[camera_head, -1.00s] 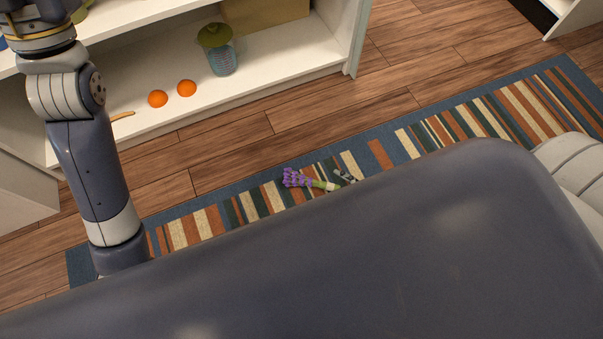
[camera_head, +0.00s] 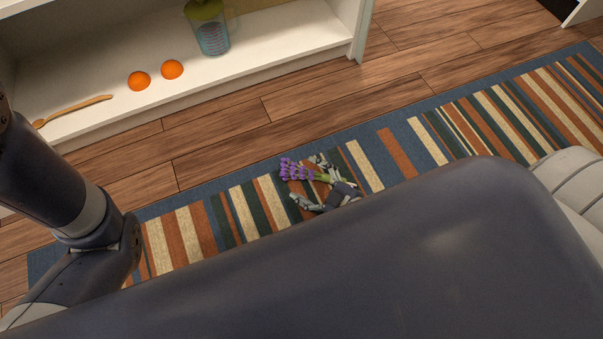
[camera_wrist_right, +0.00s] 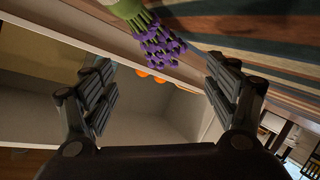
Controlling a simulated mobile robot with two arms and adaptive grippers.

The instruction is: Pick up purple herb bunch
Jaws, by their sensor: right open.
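The purple herb bunch (camera_head: 290,171), with purple flower heads and green stems, lies on the striped rug in the head view. My right gripper (camera_head: 306,181) is open at the bunch, one finger on the far side and one on the near side. In the right wrist view the bunch (camera_wrist_right: 158,42) hangs in from the top edge, between the two spread fingers of the gripper (camera_wrist_right: 158,66) but towards the top of the picture. Whether any finger touches it I cannot tell. My left gripper is out of view; only part of that arm shows at the left.
The striped rug (camera_head: 398,152) lies on the wooden floor (camera_head: 225,147). Behind it is a white shelf (camera_head: 265,48) with two oranges (camera_head: 139,81), a wooden spoon (camera_head: 75,109) and a measuring jug (camera_head: 212,37). The floor between rug and shelf is clear.

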